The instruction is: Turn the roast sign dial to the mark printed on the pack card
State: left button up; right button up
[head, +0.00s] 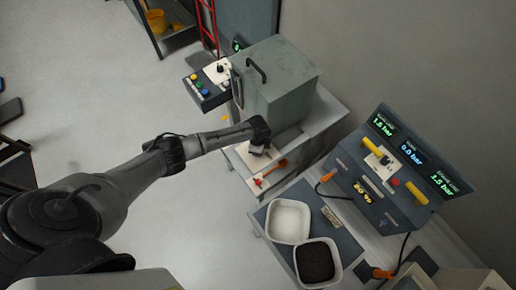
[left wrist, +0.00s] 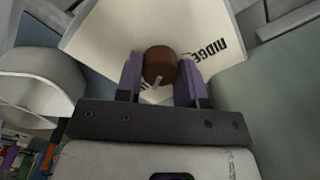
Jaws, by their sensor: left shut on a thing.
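The roast sign dial, a brown round knob (left wrist: 160,60) with a pale pointer bar, shows in the left wrist view. It sits in front of a pale sign plate (left wrist: 105,40) with dark lettering, partly hidden, that reads like "RIDGE" upside down. My left gripper (left wrist: 162,72) has its two purple fingers on either side of the knob, shut on it. In the head view my left gripper (head: 259,150) is low over the pale plate (head: 243,158) on the bench, and it hides the knob. I cannot make out the pack card. My right gripper is not in view.
A grey cabinet (head: 280,85) with a handle stands just behind the gripper. A red-handled tool (head: 270,172) lies beside the plate. Two white tubs, one with white contents (head: 289,202) and one dark (head: 300,269), stand in front. A gauge panel (head: 425,165) rises at right.

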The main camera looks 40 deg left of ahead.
pick_arm(q)
jog(key=shift+m, duration=0.3)
dwell(0.4)
jog(key=o, duration=0.9)
jog(key=shift+r+b, duration=0.35)
jog(key=shift+r, duration=6.6)
